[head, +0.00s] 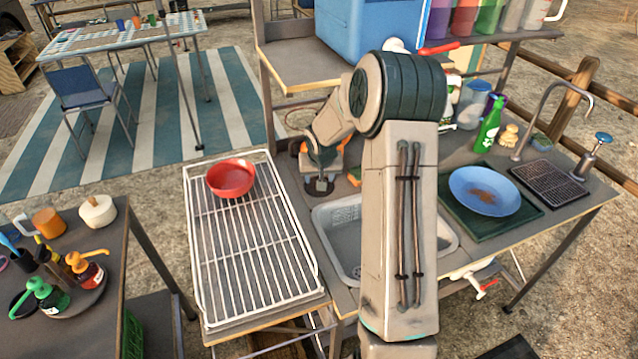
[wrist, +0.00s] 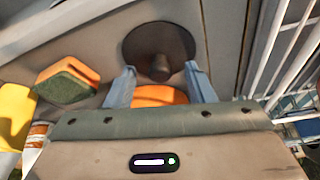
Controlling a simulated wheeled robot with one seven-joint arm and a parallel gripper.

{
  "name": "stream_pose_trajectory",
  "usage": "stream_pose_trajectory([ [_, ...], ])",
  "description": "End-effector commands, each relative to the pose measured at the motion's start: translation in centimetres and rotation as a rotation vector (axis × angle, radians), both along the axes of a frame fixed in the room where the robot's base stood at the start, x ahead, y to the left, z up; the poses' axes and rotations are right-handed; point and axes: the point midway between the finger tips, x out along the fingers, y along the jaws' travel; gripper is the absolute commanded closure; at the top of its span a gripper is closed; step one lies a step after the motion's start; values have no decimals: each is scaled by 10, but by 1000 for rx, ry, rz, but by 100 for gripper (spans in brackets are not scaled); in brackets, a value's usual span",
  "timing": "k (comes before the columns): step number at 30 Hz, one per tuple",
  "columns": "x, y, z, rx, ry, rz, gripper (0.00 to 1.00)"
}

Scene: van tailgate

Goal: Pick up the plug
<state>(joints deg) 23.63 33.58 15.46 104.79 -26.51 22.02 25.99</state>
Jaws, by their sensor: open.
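The plug (wrist: 158,38) is a dark round disc with a stubby knob in the middle. In the wrist view it lies flat on the grey counter, just ahead of my fingers. My gripper (wrist: 160,72) is open, with its two grey-blue fingers apart and the knob between the lines of their tips. I cannot tell whether the fingers touch it. In the head view my gripper (head: 320,182) is low over the counter strip between the drying rack and the sink. There the plug is hard to tell from the dark fingers.
An orange and green sponge (wrist: 68,80) lies left of the plug in the wrist view. The white wire rack (head: 250,250) with a red bowl (head: 231,180) stands left of my gripper. The sink (head: 345,245) is right, partly hidden by my arm. A blue plate (head: 484,190) is farther right.

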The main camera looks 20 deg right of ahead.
Motion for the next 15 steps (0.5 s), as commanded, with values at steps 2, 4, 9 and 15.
stream_pose_trajectory([
  [2,3,-1,-8,0,1,1,51],
  [4,5,-1,-13,0,0,0,51],
  [9,6,-2,-16,-1,-1,1,51],
  [15,6,-2,-16,-1,-1,1,73],
])
